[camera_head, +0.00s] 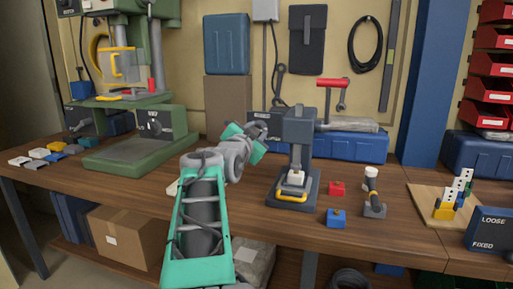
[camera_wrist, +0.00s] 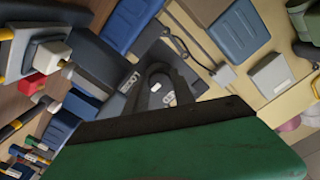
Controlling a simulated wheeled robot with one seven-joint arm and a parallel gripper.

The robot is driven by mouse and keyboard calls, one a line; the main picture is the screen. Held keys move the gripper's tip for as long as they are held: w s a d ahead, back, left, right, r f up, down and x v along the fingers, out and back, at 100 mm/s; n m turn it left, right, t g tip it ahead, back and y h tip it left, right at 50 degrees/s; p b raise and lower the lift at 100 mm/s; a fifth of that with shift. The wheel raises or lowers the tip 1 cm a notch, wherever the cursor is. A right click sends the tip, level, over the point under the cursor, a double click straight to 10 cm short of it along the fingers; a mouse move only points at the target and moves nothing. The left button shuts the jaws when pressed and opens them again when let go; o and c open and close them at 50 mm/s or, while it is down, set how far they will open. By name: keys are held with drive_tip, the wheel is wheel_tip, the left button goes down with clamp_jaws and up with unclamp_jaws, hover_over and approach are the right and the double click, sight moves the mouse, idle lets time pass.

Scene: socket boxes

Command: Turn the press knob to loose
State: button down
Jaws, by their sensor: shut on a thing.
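The grey press (camera_head: 299,135) stands upright on the bench, with a red-topped handle (camera_head: 333,83) and a yellow bar at its base. My gripper (camera_head: 262,130) is at the upper left side of the press, shut on the press knob. In the wrist view my gripper's dark fingers (camera_wrist: 160,88) close around the dark knob (camera_wrist: 156,87), which carries a small white mark. A dark plate with a "LOOSE" label (camera_wrist: 130,80) lies just behind the fingers. The fingers hide most of the knob, and I cannot tell its exact setting.
A blue box marked LOOSE and FIXED (camera_head: 490,230) is at far right. A green drill press (camera_head: 130,130) stands left. Blue cases (camera_head: 350,146) lie behind.

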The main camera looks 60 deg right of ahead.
drive_tip(key=shift+f+m+b, duration=0.1)
drive_tip(key=shift+m+b, duration=2.7)
drive_tip(key=shift+b, duration=0.05)
drive_tip(key=c, duration=1.1)
unclamp_jaws()
drive_tip(key=shift+o, duration=0.2)
drive_tip(key=s+a, duration=0.1)
drive_tip(key=a, duration=0.6)
drive_tip(key=shift+a, duration=0.35)
